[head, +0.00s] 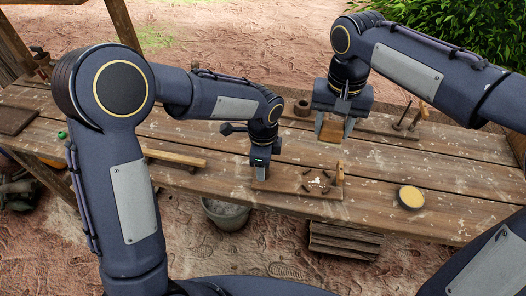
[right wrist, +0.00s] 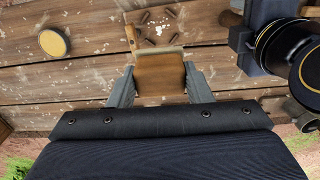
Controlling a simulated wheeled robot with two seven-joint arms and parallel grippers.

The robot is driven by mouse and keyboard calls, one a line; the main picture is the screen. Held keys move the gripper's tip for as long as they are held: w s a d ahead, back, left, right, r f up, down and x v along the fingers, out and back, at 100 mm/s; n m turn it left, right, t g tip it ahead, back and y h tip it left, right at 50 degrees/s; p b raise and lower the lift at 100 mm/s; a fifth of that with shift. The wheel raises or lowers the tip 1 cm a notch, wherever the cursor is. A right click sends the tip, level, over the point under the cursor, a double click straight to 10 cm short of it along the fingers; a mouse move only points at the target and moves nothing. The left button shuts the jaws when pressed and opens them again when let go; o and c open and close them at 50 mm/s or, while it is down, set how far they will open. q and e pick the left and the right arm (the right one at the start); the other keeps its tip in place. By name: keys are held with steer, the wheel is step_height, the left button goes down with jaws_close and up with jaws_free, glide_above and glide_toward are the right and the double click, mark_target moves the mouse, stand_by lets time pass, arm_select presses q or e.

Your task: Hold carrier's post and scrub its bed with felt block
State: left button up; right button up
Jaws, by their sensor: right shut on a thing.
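The wooden carrier (head: 290,184) lies on the bench, with a short upright post (head: 340,173) at its right end. Its bed has white flecks and several dark pegs (head: 318,180); these also show in the right wrist view (right wrist: 158,27). My right gripper (head: 333,130) is shut on the brown felt block (right wrist: 160,76), holding it above the bench on the far side of the carrier, apart from the bed. My left gripper (head: 260,168) points down at the carrier's left end. Whether its fingers are closed on a post there is too small to tell.
A round bowl of yellow stuff (head: 411,197) stands right of the carrier. Behind is a board with upright pegs (head: 400,125) and a small brown pot (head: 302,107). A wooden bar (head: 175,158) lies left. A bucket (head: 226,213) stands below the bench's near edge.

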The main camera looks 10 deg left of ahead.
arm_select(q)
steer(key=shift+f, duration=0.45)
jaws_close()
stand_by(0.6)
